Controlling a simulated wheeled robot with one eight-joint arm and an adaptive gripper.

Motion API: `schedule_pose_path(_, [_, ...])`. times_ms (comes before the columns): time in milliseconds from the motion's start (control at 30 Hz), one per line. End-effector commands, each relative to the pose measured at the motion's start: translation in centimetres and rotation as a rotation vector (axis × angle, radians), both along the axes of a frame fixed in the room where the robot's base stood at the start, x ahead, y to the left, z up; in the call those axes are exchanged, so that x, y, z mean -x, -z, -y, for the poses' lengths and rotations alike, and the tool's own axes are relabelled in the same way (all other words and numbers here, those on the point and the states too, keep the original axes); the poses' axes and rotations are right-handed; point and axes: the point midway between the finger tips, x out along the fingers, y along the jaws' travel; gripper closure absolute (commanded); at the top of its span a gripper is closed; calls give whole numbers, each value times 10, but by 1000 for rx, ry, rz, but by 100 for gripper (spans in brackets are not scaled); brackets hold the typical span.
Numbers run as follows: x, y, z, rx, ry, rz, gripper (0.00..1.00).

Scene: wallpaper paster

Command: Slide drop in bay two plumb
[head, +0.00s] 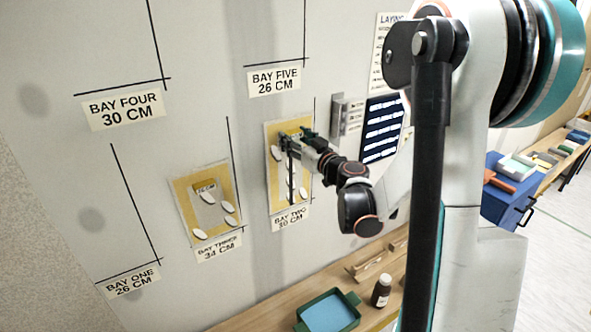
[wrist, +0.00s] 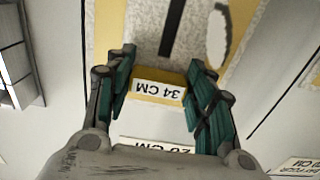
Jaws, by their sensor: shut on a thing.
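The bay two drop (head: 273,197) is a pale speckled panel with yellow side bands, white ovals and a dark upright stripe, flat against the wall. It also shows in the wrist view (wrist: 195,45). My gripper (head: 288,142) is at its upper part. In the wrist view my gripper (wrist: 160,72) is shut on the drop's yellow tab (wrist: 158,90), marked 34 CM. The bay two plumb line (head: 314,108) runs just right of the drop; in the wrist view the line (wrist: 84,60) lies left, close beside the yellow edge. The bay two label (head: 291,217) sits directly below.
A similar drop (head: 182,195) hangs in bay three to the left. Bays one, four and five show bare wall. A dark slatted panel (head: 382,130) and a grey bracket (head: 345,115) are to the right. A green tray (head: 330,312) and brown bottle (head: 381,291) stand on the bench below.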

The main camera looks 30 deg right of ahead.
Motion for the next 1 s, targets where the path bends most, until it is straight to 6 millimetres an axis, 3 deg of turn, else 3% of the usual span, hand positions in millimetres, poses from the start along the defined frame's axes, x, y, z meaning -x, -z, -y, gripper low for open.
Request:
schedule_pose_path(400, [-1, -1, 0, -1, 0, 0, 76])
schedule_pose_path(433, [-1, -1, 0, -1, 0, 0, 44])
schedule_pose_path(500, [-1, -1, 0, -1, 0, 0, 28])
schedule_pose_path(867, [0, 0, 0, 0, 0, 0, 27])
schedule_pose_path(1000, [10, 0, 1, 0, 1, 0, 27])
